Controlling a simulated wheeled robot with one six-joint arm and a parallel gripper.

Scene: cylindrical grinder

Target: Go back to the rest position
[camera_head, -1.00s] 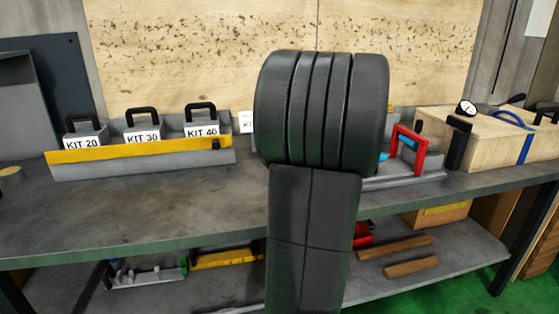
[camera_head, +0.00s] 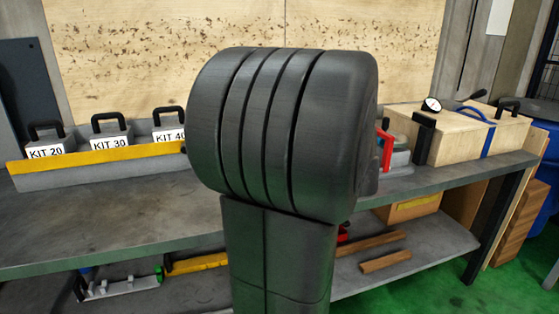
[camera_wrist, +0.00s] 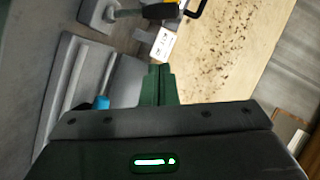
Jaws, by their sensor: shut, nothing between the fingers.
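My gripper (camera_wrist: 159,85) shows in the wrist view as two dark green fingers pressed together, with nothing held between them. It points toward the back of the workbench, and the bench scene appears turned on its side there. It seems apart from everything in view. In the head view my dark arm links fill the middle and hide the gripper and part of the bench behind them.
A workbench (camera_head: 110,225) runs across the head view. The KIT boxes (camera_head: 110,135) stand in a grey and yellow rack (camera_head: 95,165) at left. A wooden box (camera_head: 465,135) and a gauge (camera_head: 431,105) stand at right. Green floor (camera_head: 440,285) lies clear at lower right.

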